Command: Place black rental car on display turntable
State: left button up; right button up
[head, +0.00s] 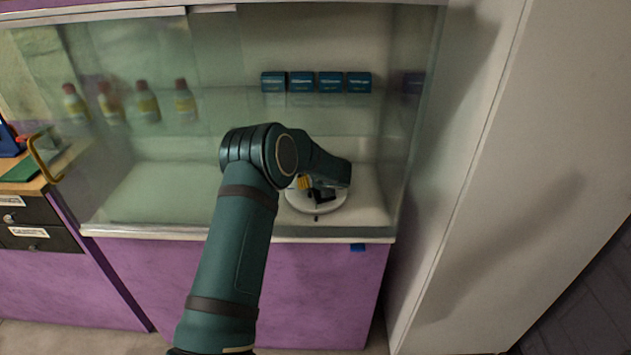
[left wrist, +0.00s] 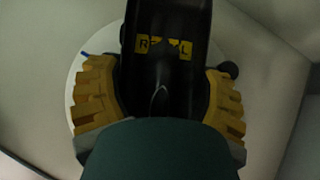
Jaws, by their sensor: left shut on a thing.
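The black rental car (left wrist: 165,75) shows in the left wrist view, with yellow lettering on it. My left gripper (left wrist: 160,100) is shut on it, with a yellow finger on each side. In the head view the gripper (head: 308,184) is inside the glass cabinet, and my arm hides much of it and the car. The round white display turntable (head: 328,208) is just below the gripper. In the left wrist view the turntable (left wrist: 75,72) shows behind the car. I cannot tell whether the car touches it. My right gripper is not in view.
Several blue boxes (head: 315,82) and several bottles (head: 147,101) stand on the glass shelf above. The glass door (head: 130,130) covers the cabinet's left part. A white wall panel (head: 470,180) bounds the right. The cabinet floor (head: 160,195) left of the turntable is clear.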

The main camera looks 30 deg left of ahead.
pick_arm(q)
jog(key=o, duration=1.3)
jog(key=shift+r, duration=0.1)
jog(key=shift+s+d+r, duration=0.1)
jog(key=shift+d+r, duration=0.15)
jog(key=p+v, duration=0.1)
jog(key=v, duration=1)
jog(key=shift+s+r+p, duration=0.1)
jog(key=shift+p, duration=0.25)
jog(key=shift+d, duration=0.15)
